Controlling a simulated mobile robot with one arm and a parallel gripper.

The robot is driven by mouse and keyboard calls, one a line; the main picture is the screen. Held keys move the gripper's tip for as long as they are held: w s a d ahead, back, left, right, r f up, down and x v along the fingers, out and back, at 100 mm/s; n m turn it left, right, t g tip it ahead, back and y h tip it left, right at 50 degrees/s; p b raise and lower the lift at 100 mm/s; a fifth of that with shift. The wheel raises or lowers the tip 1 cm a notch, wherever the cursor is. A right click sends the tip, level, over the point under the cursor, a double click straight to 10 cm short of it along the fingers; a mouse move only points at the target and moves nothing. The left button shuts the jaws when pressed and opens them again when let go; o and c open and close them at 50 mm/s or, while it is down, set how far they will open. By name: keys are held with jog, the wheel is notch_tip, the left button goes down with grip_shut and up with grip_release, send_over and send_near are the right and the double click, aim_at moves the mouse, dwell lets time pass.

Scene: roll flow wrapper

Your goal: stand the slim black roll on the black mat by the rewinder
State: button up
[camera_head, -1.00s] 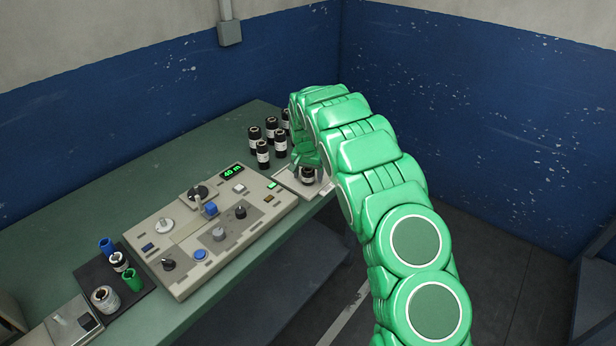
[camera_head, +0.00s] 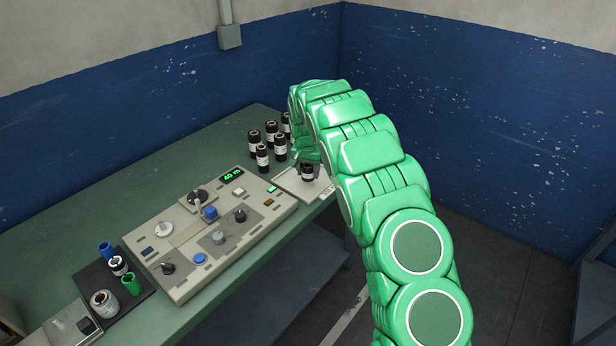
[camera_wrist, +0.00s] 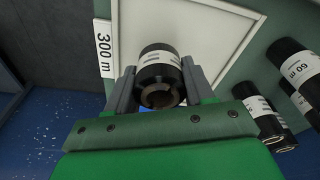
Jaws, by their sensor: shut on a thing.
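A black roll (camera_wrist: 160,75) with a white label band sits between the two fingers of my gripper (camera_wrist: 159,82) in the wrist view. My gripper is shut on it. In the head view this roll (camera_head: 307,173) is upright at the pale tray (camera_head: 289,178), right of the rewinder (camera_head: 188,256); I cannot tell whether it touches the tray. My gripper (camera_head: 308,152) is partly hidden by my arm there. The black mat (camera_head: 92,276) lies left of the rewinder and holds a blue roll, a green roll, a small black roll with white label, and a thicker pale-labelled roll.
Several black rolls (camera_head: 263,157) with white labels stand behind the tray, close to my gripper. The rewinder has raised knobs and a blue-tipped lever (camera_head: 210,213). The green bench top (camera_head: 150,185) behind it is clear.

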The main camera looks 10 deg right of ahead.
jog(key=shift+s+r, duration=0.55)
jog(key=shift+r, duration=0.05)
jog(key=s+d+r, duration=0.1)
jog(key=s+r, duration=0.7)
jog(key=s, duration=0.4)
jog(key=shift+s+r, duration=0.3)
jog(key=shift+s, duration=0.1)
